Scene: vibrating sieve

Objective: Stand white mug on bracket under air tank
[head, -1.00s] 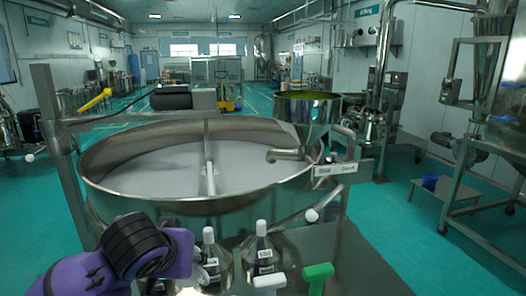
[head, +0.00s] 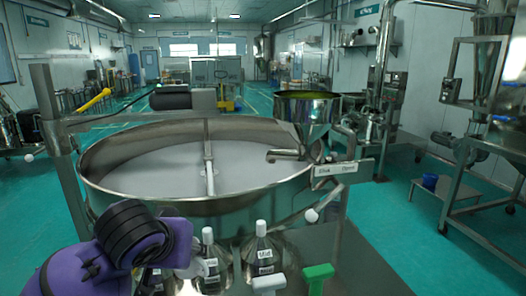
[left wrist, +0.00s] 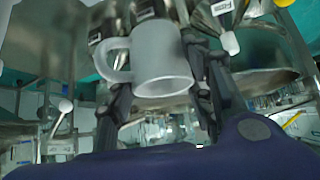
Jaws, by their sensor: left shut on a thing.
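In the left wrist view the white mug (left wrist: 163,62) sits between the two dark fingers of my left gripper (left wrist: 158,42), with its handle to the left. The gripper is shut on the mug. In the head view my purple left arm comes in at the bottom left, and its gripper is mostly hidden behind the wrist. A small pale part beside the wrist may be the mug, but I cannot tell. I cannot clearly make out the air tank or the bracket under it. My right gripper is not in view.
The large round sieve (head: 100,185) stands just beyond the arm. Labelled bottles (head: 263,255) stand in front of it, close to the wrist. A white handle (head: 268,283) and a green handle (head: 318,272) rise at the front. A steel hopper (head: 305,110) is behind right.

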